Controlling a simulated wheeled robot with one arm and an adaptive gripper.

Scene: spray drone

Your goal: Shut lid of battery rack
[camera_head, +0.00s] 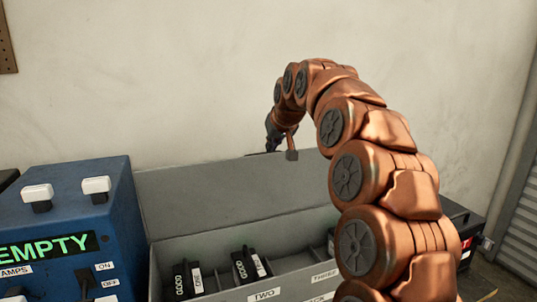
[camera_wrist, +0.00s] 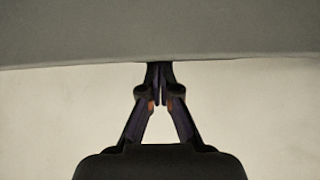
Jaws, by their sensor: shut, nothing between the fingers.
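The grey battery rack (camera_head: 215,260) stands below my arm, and its lid (camera_head: 225,190) is raised open at the back. Two black batteries, one on the left (camera_head: 187,281) and one to its right (camera_head: 250,265), stand in the rack with "GOOD" on them. My gripper (camera_head: 272,145) is at the lid's upper edge, near its middle, partly hidden by my arm. In the wrist view my gripper (camera_wrist: 158,70) is shut and empty, its fingertips overlapping the edge of the grey lid (camera_wrist: 160,30). I cannot tell whether they touch it.
A blue box (camera_head: 120,225) with an "EMPTY" display and white-capped knobs stands left of the rack. A dark object (camera_head: 462,225) is at the right. A pale wall (camera_head: 150,70) is close behind the lid.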

